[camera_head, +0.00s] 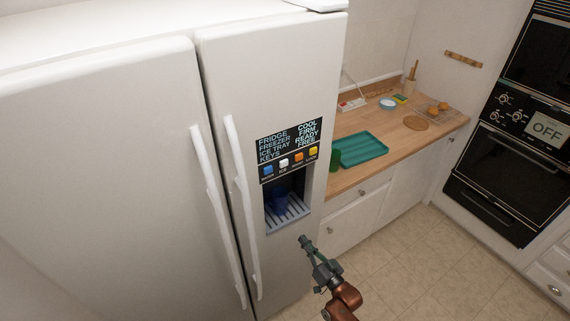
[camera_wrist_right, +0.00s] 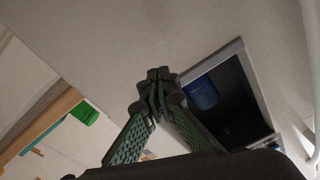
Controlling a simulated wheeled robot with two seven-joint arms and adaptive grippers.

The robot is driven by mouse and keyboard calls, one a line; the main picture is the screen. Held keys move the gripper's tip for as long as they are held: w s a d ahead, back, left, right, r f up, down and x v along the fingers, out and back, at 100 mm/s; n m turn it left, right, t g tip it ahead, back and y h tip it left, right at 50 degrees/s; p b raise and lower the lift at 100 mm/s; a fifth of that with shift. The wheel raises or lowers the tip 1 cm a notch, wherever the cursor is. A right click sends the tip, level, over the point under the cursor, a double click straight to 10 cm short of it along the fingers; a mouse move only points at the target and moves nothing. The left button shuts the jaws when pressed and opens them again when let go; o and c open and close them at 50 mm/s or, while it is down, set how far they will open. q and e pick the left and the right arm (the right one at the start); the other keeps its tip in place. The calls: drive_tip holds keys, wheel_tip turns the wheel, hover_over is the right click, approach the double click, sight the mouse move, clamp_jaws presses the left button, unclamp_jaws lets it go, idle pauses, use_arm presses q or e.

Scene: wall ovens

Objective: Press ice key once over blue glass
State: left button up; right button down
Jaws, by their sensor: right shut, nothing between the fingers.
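The white ice key (camera_head: 284,163) is on the dispenser panel (camera_head: 290,140) of the fridge door, between a blue key (camera_head: 268,170) and an orange key (camera_head: 299,157). The blue glass (camera_head: 280,200) stands in the dark dispenser recess below the keys and is hard to make out there. It also shows in the right wrist view (camera_wrist_right: 200,93). My right gripper (camera_head: 303,240) is shut and empty, below and to the right of the recess, apart from the keys. My left gripper is not in view.
A slatted drip tray (camera_head: 288,214) forms the recess floor. Long door handles (camera_head: 240,190) stand out left of the panel. A counter at right holds a teal tray (camera_head: 360,151) and a green cup (camera_head: 334,160). A wall oven (camera_head: 500,170) reads OFF. The floor between is clear.

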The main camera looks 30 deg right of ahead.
wheel_tip(320, 180, up, 18)
drive_tip(key=a+t+y, duration=0.2)
drive_tip(key=t, duration=0.2)
drive_tip(key=m+t+y+p, duration=0.1)
drive_tip(key=m+t+p, duration=0.1)
drive_tip(key=t, duration=0.2)
approach(284, 163)
drive_tip(key=s+r, duration=0.6)
drive_tip(key=shift+d, duration=0.15)
drive_tip(key=w+b, duration=0.1)
drive_tip(key=w, duration=0.7)
drive_tip(key=shift+w+a, duration=0.35)
drive_tip(key=shift+w, duration=0.05)
drive_tip(key=shift+w, duration=0.15)
drive_tip(key=shift+w, duration=0.3)
